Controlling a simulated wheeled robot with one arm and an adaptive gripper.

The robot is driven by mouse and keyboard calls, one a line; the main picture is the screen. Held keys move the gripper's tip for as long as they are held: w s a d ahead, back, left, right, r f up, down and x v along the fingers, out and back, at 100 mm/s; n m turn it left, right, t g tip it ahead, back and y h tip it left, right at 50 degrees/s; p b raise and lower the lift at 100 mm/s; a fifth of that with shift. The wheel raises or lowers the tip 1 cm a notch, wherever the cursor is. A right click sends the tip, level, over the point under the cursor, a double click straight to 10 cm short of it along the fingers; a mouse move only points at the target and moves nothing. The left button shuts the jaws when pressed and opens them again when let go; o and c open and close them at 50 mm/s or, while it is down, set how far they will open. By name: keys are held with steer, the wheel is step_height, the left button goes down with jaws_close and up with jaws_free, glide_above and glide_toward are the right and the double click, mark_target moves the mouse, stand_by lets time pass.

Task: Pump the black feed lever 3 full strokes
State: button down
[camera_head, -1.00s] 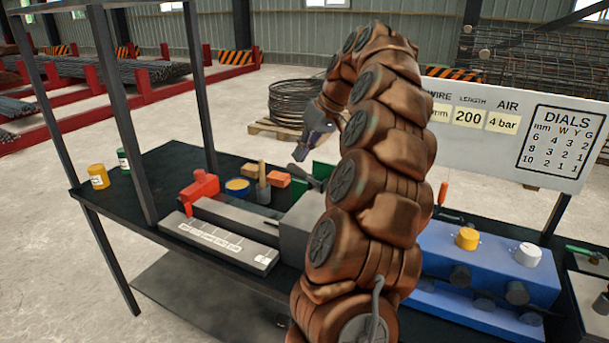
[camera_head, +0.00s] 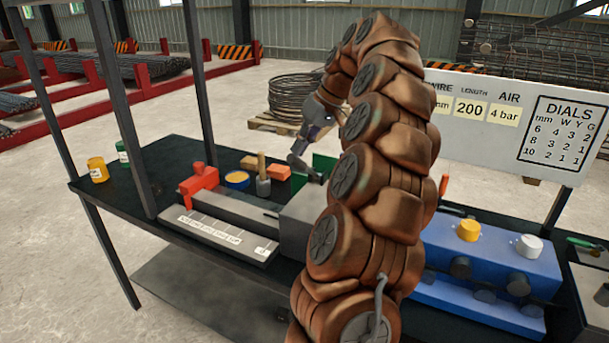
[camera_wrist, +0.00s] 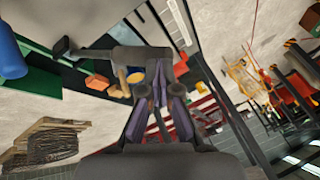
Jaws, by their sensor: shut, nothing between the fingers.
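The black feed lever (camera_head: 312,175) stands out above the grey machine block on the bench, partly hidden by my arm. In the wrist view a dark bar with a wider end, which looks like the lever (camera_wrist: 90,54), runs from the upper left to my fingertips. My gripper (camera_head: 296,160) is shut and points down at the lever's upper end. Its fingers (camera_wrist: 158,85) converge by the bar in the wrist view. I cannot tell whether they touch it.
A grey block (camera_head: 297,225), a red clamp (camera_head: 198,182) and a yellow-filled blue tin (camera_head: 237,180) are on the bench. A blue unit with knobs (camera_head: 490,262) stands to the right. A bench post (camera_head: 199,90) rises at left.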

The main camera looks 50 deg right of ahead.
stand_by(0.3)
steer(key=shift+s+a+f+b, duration=0.15)
steer(key=shift+a+f+b, duration=0.25)
steer(key=shift+f+b, duration=0.2)
steer(key=shift+s+a+f+b, duration=0.1)
steer(key=shift+a+f+b, duration=0.4)
steer(key=shift+b, duration=0.2)
steer(key=shift+f, duration=0.15)
steer(key=shift+s+a+f+b, duration=0.15)
steer(key=shift+a+f+b, duration=0.15)
steer(key=shift+f+b, duration=0.25)
steer(key=shift+s+a+f+b, duration=0.1)
steer(key=shift+a+f+b, duration=0.25)
steer(key=shift+f+b, duration=0.25)
